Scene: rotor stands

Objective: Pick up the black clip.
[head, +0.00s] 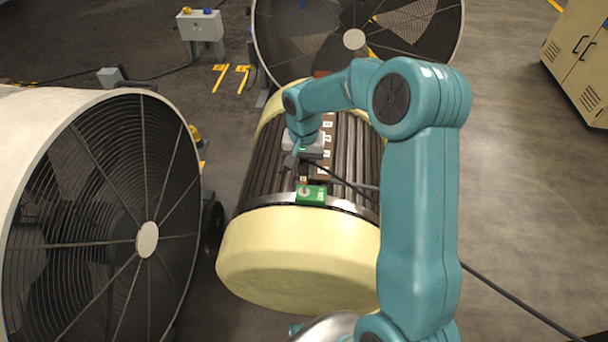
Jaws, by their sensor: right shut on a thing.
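The black clip (305,172) is a small dark piece just above a green block (311,196) near the front of the ribbed drum. My right gripper (303,166) reaches down from above and is shut on the clip. The fingers hide much of the clip, and I cannot tell whether it still touches the green block. Dark cables run from beside the clip to the right. My left gripper is not in view.
The ribbed drum (268,165) has a metal band (346,206) and a cream end (300,250). A large caged fan (100,225) stands at left, another (405,40) behind. A cream cabinet (585,60) stands at far right. Floor right of my arm is mostly clear, crossed by a cable (515,298).

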